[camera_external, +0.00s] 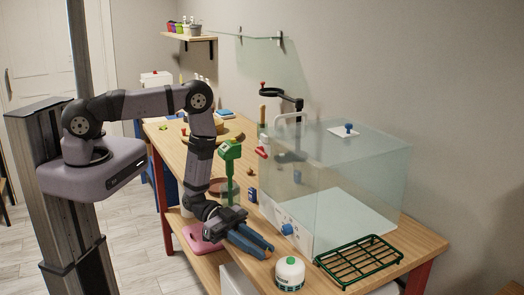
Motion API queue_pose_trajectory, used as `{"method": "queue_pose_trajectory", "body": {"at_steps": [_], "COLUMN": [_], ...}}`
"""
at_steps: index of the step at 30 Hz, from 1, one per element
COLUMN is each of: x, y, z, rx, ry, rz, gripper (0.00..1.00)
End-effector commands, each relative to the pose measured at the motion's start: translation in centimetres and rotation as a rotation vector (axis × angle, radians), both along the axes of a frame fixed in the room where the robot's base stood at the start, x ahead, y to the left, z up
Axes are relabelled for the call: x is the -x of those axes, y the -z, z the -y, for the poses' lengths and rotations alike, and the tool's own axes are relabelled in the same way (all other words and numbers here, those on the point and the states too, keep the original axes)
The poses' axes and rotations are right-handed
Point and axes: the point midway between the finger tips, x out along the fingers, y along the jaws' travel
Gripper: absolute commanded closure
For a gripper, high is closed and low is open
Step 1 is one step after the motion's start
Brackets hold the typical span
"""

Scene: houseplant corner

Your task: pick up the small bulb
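I cannot make out a small bulb for certain in this view; it may be too small to tell or hidden behind my arm. My gripper (252,243) is low at the near front edge of the wooden table, with its bluish fingers pointing to the lower right. The fingers look close together from this side, and the gap between them is not clear. Nothing is clearly visible between them. A white canister with a green top (290,272) stands just beyond the fingertips, to their lower right.
A clear glass case (345,180) fills the table's right side. A green wire rack (358,262) lies at the near right. A green upright tool (230,158), reddish dish (224,188) and small dark blue box (252,195) are near my arm. A magnifier stand (297,104) stands behind.

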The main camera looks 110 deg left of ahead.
Motion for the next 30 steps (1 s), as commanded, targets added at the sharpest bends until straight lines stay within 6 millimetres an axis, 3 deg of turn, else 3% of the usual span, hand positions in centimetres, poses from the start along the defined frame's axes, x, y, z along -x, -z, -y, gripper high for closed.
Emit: {"method": "queue_pose_trajectory", "body": {"at_steps": [20,30], "x": [0.0,0.0], "y": [-0.2,-2.1], "z": [0.0,0.0], "rx": [0.000,-0.001], "ry": [0.000,0.000], "rz": [0.000,0.002], "gripper": [1.00,1.00]}}
